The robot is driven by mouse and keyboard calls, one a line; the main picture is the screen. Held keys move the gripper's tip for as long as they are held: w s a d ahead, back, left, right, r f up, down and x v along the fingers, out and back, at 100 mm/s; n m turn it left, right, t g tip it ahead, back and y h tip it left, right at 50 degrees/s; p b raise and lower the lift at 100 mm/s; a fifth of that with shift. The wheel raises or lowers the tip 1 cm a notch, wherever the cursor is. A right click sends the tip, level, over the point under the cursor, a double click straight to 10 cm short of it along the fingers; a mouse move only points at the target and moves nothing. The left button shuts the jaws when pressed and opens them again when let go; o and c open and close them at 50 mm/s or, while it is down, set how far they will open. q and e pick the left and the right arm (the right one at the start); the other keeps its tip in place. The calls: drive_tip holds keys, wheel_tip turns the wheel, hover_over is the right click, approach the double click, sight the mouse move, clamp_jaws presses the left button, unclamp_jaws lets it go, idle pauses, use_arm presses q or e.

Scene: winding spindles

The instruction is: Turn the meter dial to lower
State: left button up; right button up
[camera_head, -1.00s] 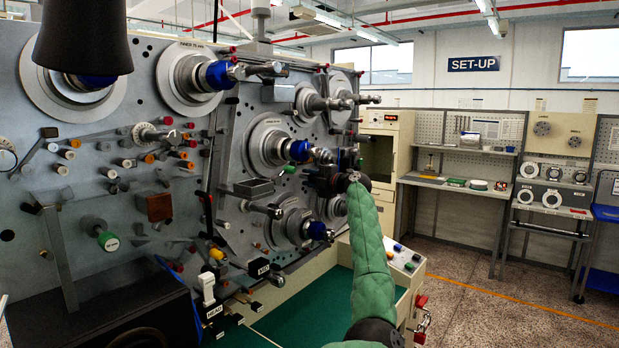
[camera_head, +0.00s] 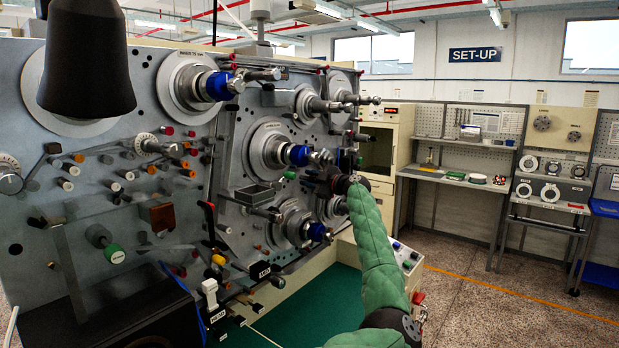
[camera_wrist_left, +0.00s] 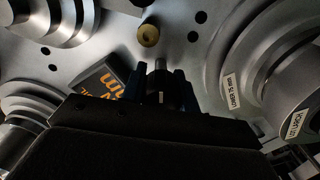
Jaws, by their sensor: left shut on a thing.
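My left gripper (camera_head: 320,183) reaches in front of the grey spindle panel (camera_head: 233,150), between the middle and lower spindles. It is small and dark in the head view, and its fingertips are hard to make out there. In the left wrist view, its blue fingers are shut around a dark round knob (camera_wrist_left: 162,97) with a white mark, which looks like the meter dial. A metal shaft shows just beyond the knob. A black meter plate (camera_wrist_left: 104,79) with orange characters lies beside it, partly hidden by the gripper. My right gripper is not in view.
A spindle labelled "LOWER 75 mm" (camera_wrist_left: 231,91) stands close on the right in the wrist view, with another (camera_wrist_left: 25,108) at left. A brass peg (camera_wrist_left: 148,36) sticks out above. Benches (camera_head: 470,175) stand far right, with open floor before them.

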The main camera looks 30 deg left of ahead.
drive_tip(key=shift+s+f, duration=0.1)
drive_tip(key=shift+s, duration=0.2)
drive_tip(key=shift+d, duration=0.1)
use_arm(q)
drive_tip(key=o, duration=1)
drive_tip(key=shift+w+d+f, duration=0.1)
use_arm(e)
drive_tip(key=shift+d, duration=0.1)
use_arm(q)
drive_tip(key=shift+d, duration=0.2)
drive_tip(key=shift+s+d+b, duration=0.15)
drive_tip(key=shift+d+b, duration=0.8)
drive_tip(key=shift+d, duration=0.9)
drive_tip(key=shift+s+d+b, duration=0.15)
drive_tip(key=shift+d+b, duration=0.75)
drive_tip(key=shift+d, duration=0.95)
use_arm(e)
drive_tip(key=w+a+r, duration=0.3)
drive_tip(key=w+r, duration=0.1)
drive_tip(key=r, duration=0.1)
drive_tip(key=shift+w+a+r, duration=0.15)
drive_tip(key=shift+w+r, duration=0.05)
drive_tip(key=shift+r, duration=0.2)
